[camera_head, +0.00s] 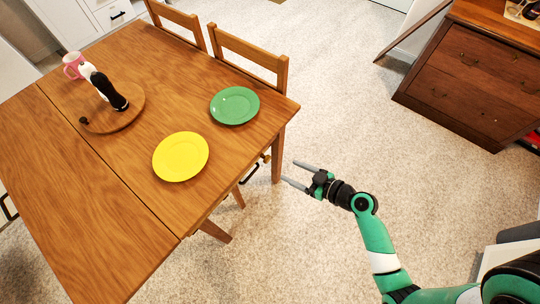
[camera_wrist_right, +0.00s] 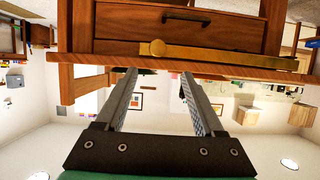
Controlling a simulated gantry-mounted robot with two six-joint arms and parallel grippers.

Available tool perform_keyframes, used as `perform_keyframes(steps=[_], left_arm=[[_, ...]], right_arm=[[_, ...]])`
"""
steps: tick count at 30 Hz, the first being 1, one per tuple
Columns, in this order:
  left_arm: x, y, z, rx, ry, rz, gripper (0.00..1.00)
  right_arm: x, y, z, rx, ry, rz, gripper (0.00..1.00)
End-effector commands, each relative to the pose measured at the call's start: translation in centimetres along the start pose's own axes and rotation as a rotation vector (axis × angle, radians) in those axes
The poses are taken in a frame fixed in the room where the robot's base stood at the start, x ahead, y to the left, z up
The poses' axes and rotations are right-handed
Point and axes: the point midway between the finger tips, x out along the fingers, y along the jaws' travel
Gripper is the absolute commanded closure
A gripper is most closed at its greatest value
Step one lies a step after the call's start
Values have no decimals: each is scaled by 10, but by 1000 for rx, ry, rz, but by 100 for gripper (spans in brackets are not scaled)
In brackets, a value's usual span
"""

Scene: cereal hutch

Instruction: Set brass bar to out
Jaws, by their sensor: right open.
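In the head view only a small brass bit (camera_head: 265,157) shows under the table's right edge. My right gripper (camera_head: 290,172) is open and empty, just right of the table. My left gripper is not in view.
The wooden table (camera_head: 85,200) holds a yellow plate (camera_head: 180,157), a green plate (camera_head: 235,105), a round board (camera_head: 132,111) and a pink mug (camera_head: 72,66). Chairs (camera_head: 250,50) stand behind. A dark wood cabinet (camera_head: 470,75) is at upper right. The floor between is clear.

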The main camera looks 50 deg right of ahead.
Motion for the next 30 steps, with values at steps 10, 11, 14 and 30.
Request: perform_keyframes(steps=[10,11,14,30], left_arm=[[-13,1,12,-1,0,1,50],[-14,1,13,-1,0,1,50],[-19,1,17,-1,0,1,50],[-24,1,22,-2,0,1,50]], right_arm=[[57,-1,3,-5,1,-6,30],[64,-2,2,-6,2,-6,30],[86,-1,3,-5,1,-4,30],[117,-1,0,-3,1,-1,33]])
